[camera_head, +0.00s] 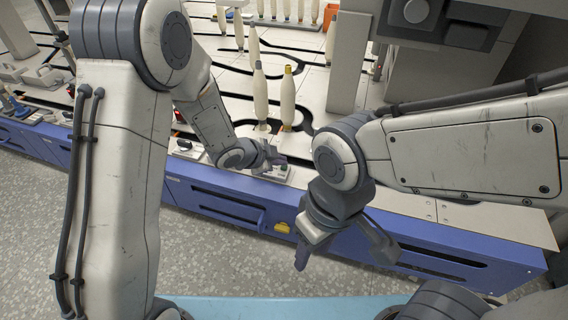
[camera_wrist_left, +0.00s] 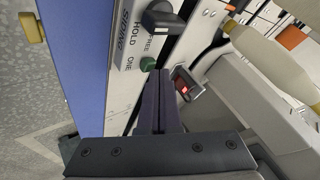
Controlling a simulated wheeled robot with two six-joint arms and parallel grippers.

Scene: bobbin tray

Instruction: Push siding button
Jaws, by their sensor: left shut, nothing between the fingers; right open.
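In the left wrist view a white panel (camera_wrist_left: 125,58) carries the words SIDING, HOLD, FREE and ONE. A round green button (camera_wrist_left: 148,64) sits on it, with a black knob (camera_wrist_left: 163,17) farther up. My left gripper (camera_wrist_left: 158,73) is shut and empty, its fingertips right at the green button. They partly overlap the panel, and I cannot tell whether they touch the button. In the head view my left gripper (camera_head: 279,160) is low over the control box on the bench's front edge. My right gripper (camera_head: 342,250) is open and empty, in front of the blue bench front.
A small device with a red light (camera_wrist_left: 186,88) stands close beside the left fingers. White bobbins (camera_head: 260,95) stand on the tray behind the box. The blue bench front (camera_head: 215,200) has slots and a yellow latch (camera_head: 282,227). The floor before it is clear.

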